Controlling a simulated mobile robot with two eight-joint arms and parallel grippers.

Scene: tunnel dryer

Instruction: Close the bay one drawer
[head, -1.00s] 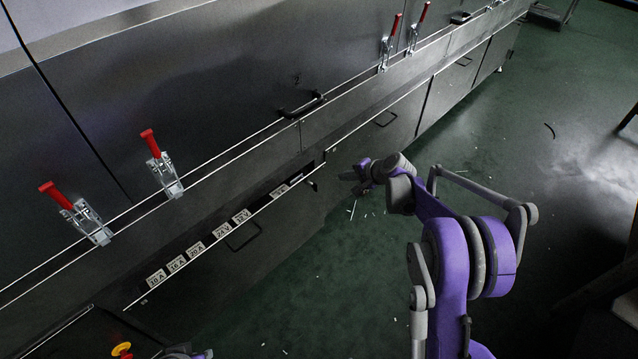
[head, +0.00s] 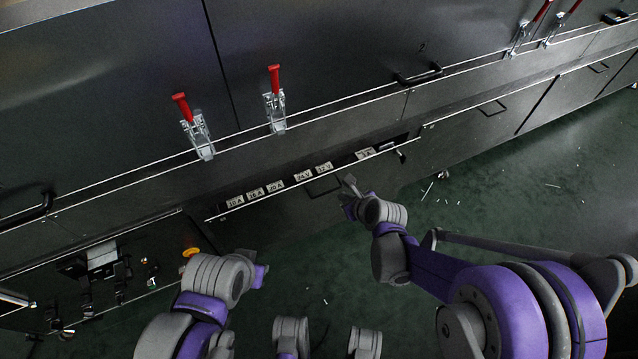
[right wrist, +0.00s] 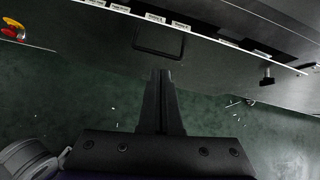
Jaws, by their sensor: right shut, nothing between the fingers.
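The drawer (head: 285,217) in the dark cabinet stands partly open, and a row of white labels shows inside its top edge. The drawer's front also shows in the right wrist view (right wrist: 205,62). My right gripper (head: 347,186) is shut and empty, just in front of the drawer front near the handle. In the right wrist view its fingertips (right wrist: 160,72) point at the front below the handle, seemingly apart from it. My left arm is at lower left; its fingers are hidden.
Red-handled toggle clamps (head: 275,98) line the cabinet ledge above the drawer. A black latch-like part (head: 402,155) sits by the drawer's right end. The green floor (head: 480,205) in front is mostly clear, with small white scraps.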

